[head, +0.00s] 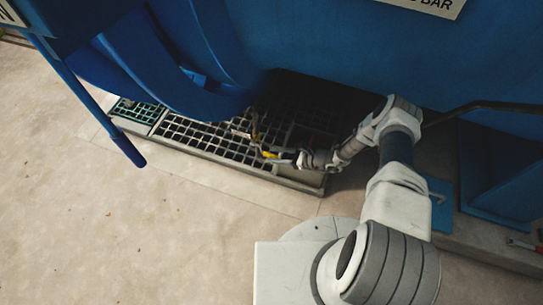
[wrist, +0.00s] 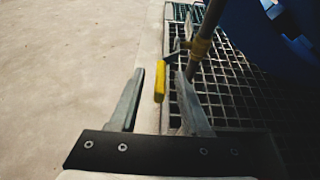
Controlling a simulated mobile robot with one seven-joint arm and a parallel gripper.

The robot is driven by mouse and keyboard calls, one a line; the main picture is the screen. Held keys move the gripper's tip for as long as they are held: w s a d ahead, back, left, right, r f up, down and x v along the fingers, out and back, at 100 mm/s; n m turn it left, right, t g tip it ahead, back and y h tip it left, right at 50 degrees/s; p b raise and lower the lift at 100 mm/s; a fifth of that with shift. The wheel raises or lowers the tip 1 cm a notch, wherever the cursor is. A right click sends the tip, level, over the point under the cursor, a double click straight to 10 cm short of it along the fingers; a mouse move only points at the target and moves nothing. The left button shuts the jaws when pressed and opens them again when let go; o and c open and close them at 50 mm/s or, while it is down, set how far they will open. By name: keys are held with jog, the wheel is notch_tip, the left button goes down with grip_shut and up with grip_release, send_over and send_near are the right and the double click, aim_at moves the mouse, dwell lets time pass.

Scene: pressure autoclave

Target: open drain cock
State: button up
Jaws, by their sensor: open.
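The drain cock has a yellow lever handle (wrist: 160,82) and a brass-coloured body (wrist: 199,48) on a thin pipe. In the wrist view the yellow handle hangs between the two open fingers of my gripper (wrist: 157,98), apparently a little beyond or level with their tips. I cannot tell whether either finger touches it; the right finger looks close to the pipe. In the head view the yellow handle (head: 270,154) is small, right at the tip of my gripper (head: 283,157), low over the floor grating.
A dark metal floor grating (head: 215,142) in a pale kerb lies under the valve. The large blue autoclave body (head: 350,50) overhangs behind and above. A blue bar (head: 95,105) slants down at the left. Open concrete floor (head: 130,220) lies in front.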

jog(key=shift+x, duration=1.05)
grip_shut()
dwell(0.7)
